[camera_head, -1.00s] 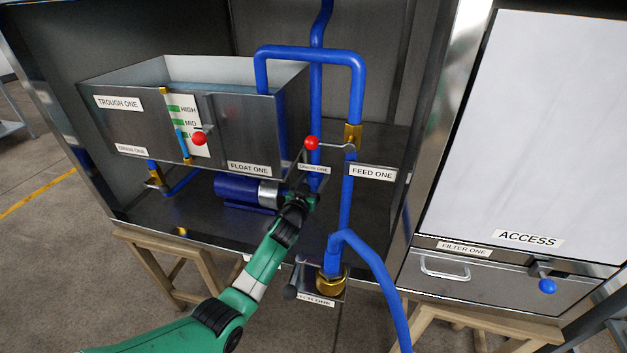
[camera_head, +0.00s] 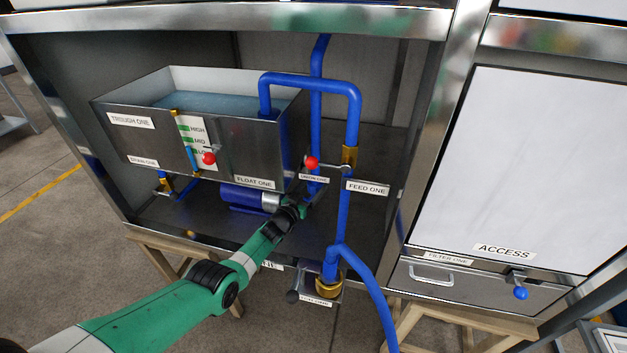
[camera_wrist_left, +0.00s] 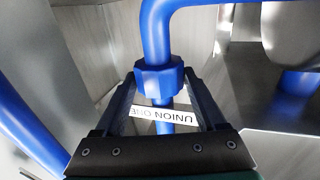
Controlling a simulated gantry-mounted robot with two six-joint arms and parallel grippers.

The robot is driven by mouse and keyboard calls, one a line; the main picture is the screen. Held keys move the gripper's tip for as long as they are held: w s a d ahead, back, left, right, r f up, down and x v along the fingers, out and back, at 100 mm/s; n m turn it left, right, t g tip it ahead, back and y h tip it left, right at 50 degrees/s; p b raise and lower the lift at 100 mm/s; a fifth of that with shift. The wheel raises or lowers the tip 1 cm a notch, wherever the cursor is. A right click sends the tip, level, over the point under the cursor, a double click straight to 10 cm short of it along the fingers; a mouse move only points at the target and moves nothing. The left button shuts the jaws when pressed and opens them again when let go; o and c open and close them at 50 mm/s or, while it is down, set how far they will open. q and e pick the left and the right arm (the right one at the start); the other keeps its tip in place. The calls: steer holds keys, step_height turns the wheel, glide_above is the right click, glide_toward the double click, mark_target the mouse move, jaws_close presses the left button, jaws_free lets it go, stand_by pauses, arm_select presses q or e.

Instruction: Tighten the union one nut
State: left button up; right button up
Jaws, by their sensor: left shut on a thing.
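The union one nut (camera_wrist_left: 160,78) is a blue faceted collar on a blue vertical pipe in the left wrist view. My left gripper (camera_wrist_left: 160,80) has one finger on each side of the nut and is shut on it. The white UNION ONE label (camera_wrist_left: 150,112) shows upside down below the nut, between the fingers. In the head view my left gripper (camera_head: 318,184) is at the pipe by the small label (camera_head: 314,178), right of the trough. The nut is too small and covered to make out there. My right gripper is not in view.
A red-knobbed lever (camera_head: 312,162) at the brass FEED ONE valve (camera_head: 349,155) sits close above the gripper. The steel trough (camera_head: 240,150) with water stands left. A blue pump (camera_head: 243,197) lies below it. A branching blue hose (camera_head: 375,290) hangs at front right.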

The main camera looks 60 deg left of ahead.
arm_select(q)
steer(key=shift+r+h, duration=0.15)
steer(key=shift+h, duration=0.15)
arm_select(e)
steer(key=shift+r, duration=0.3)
arm_select(q)
steer(key=o, duration=1.3)
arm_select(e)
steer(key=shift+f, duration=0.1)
